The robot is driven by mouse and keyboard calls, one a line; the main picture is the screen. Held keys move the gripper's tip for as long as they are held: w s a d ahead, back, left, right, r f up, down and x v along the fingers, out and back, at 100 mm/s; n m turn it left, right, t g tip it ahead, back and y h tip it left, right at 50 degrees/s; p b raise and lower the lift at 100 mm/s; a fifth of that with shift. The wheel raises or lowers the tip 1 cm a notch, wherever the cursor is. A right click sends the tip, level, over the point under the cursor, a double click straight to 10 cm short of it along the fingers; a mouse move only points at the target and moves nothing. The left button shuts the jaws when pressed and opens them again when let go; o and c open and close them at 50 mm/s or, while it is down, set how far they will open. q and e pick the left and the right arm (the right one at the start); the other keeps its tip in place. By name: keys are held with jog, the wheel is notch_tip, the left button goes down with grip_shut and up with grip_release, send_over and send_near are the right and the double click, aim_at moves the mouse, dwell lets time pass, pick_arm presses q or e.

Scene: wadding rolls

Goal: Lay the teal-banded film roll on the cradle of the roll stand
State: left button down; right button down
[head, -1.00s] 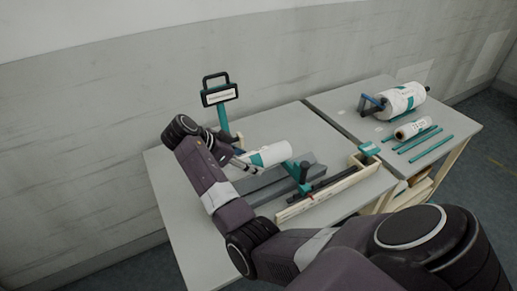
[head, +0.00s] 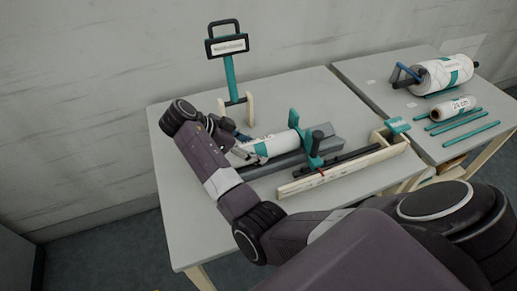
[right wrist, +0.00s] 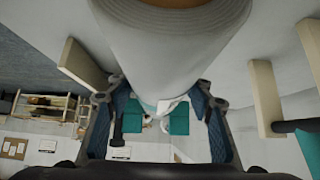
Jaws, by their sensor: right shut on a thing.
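The white film roll (head: 278,146) with a teal band lies sideways in my right gripper (head: 243,151) in the head view. In the right wrist view the roll (right wrist: 170,45) fills the top middle, between the two fingers of my right gripper (right wrist: 158,98). In the head view the roll's right end is close beside a teal upright bracket (head: 312,148) on a long grey bar (head: 270,165). I cannot tell whether the roll touches the bar or bracket. Which part is the stand's cradle is not clear. My left gripper is out of view.
A teal post with a dark-framed sign (head: 227,46) stands behind my gripper, near pale uprights (head: 250,108). A pale wooden rail (head: 340,173) runs along the front. The right table holds a large roll (head: 446,74), a small roll (head: 453,108) and teal rods (head: 468,135).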

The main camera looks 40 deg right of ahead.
jog(key=shift+r, duration=0.1)
jog(key=shift+a+r, duration=0.15)
jog(key=shift+a, duration=0.25)
jog(key=shift+d+f, duration=0.1)
jog(key=shift+f, duration=0.35)
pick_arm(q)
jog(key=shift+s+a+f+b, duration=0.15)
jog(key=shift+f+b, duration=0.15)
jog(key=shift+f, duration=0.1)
pick_arm(e)
jog(key=shift+s+f, duration=0.15)
